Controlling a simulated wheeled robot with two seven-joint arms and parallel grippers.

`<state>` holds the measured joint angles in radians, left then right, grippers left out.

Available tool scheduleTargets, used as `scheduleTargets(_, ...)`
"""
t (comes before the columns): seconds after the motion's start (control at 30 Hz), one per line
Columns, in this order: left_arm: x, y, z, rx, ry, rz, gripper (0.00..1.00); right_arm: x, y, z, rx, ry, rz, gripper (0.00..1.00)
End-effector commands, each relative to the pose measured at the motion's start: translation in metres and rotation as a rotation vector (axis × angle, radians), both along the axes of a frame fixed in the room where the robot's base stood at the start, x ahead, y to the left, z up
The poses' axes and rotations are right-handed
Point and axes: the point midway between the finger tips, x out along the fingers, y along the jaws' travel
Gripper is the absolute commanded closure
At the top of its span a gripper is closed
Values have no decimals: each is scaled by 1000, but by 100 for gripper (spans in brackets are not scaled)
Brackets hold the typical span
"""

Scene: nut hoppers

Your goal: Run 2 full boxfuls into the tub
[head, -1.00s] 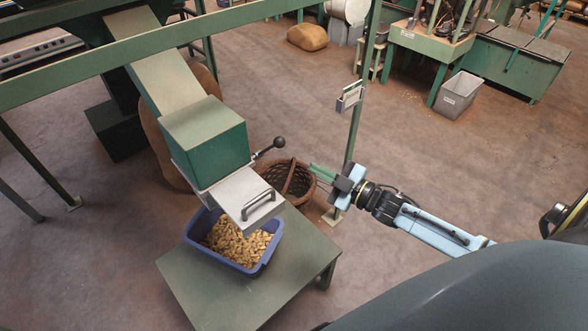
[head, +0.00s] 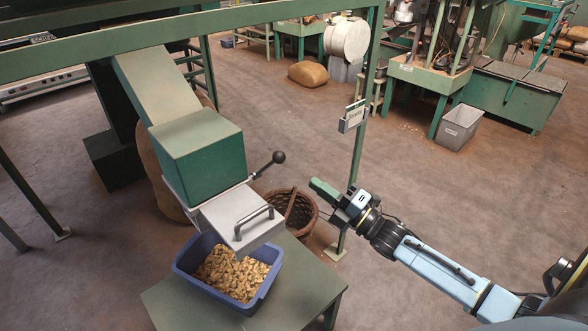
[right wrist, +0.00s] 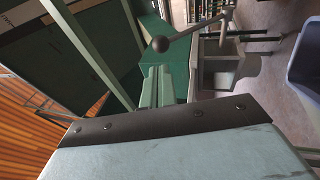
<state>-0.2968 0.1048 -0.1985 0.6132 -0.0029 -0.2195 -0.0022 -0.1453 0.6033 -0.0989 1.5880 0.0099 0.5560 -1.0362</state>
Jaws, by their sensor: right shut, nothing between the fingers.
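The green hopper box (head: 198,158) sits at the foot of a sloping chute. A lever with a black ball knob (head: 279,157) sticks out from its right side. Below is a pale metal box (head: 228,212) with a bar handle (head: 254,222). The blue tub (head: 182,272) stands under it on a green table, holding many nuts (head: 232,271). My right gripper (head: 322,188) is shut and empty, right of the knob and apart from it. In the right wrist view the ball knob (right wrist: 161,44) shows beyond my fingers, and the tub (right wrist: 306,62) is at the right edge. My left gripper is out of view.
A wicker basket (head: 305,222) stands on the floor behind the table (head: 305,290). A green post (head: 360,145) with a small sign (head: 353,115) rises just behind my right gripper. A green rail (head: 150,45) crosses above the chute.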

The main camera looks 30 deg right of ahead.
Motion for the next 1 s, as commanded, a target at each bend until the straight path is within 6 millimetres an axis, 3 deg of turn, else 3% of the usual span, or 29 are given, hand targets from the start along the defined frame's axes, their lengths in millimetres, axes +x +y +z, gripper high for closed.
scheduleTargets(0.2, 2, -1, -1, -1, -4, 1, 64, 40, 16, 13, 0, -2, 0, 100)
scheduleTargets(0.4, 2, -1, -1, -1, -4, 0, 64, 62, 26, 19, 1, 0, -1, 100)
scheduleTargets(1.0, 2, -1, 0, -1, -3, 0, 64, 70, 29, 22, 1, 5, -2, 100)
